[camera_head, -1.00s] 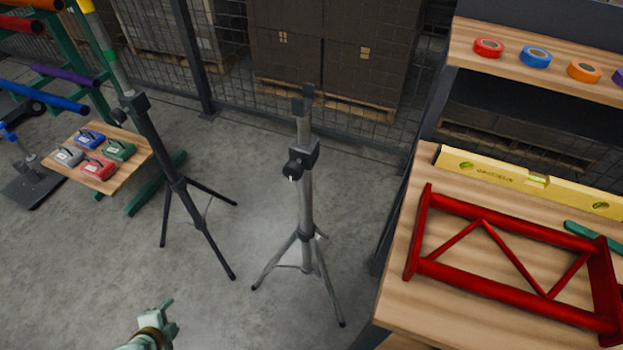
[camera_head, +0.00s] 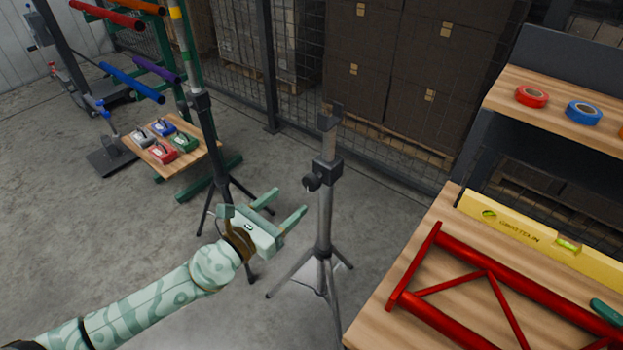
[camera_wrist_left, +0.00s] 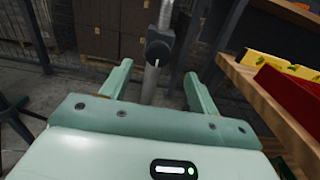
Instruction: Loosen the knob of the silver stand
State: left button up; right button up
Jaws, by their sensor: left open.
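The silver stand (camera_head: 325,215) is upright on its tripod legs in the middle of the head view. Its black knob (camera_head: 311,182) sticks out on the left side of the black collar. In the left wrist view the knob (camera_wrist_left: 158,51) faces the camera, ahead of and between the fingertips, with a pale line on its face. My left gripper (camera_head: 292,201) is open and empty, below and left of the knob and apart from it. It also shows in the left wrist view (camera_wrist_left: 158,75). My right gripper is not in view.
A black stand (camera_head: 207,140) is behind my left gripper. A workbench (camera_head: 447,222) with a red frame (camera_head: 462,265) and a yellow level (camera_head: 540,238) is at the right. Tape rolls (camera_head: 531,96) lie on the shelf above. A mesh fence (camera_head: 300,60) stands behind.

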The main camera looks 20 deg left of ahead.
aim_at(308, 184)
pick_arm(q)
jog(key=x, duration=0.9)
jog(key=shift+w+f, duration=0.15)
jog(key=shift+w, duration=0.25)
jog(key=shift+c, duration=0.3)
jog(key=c, duration=0.9)
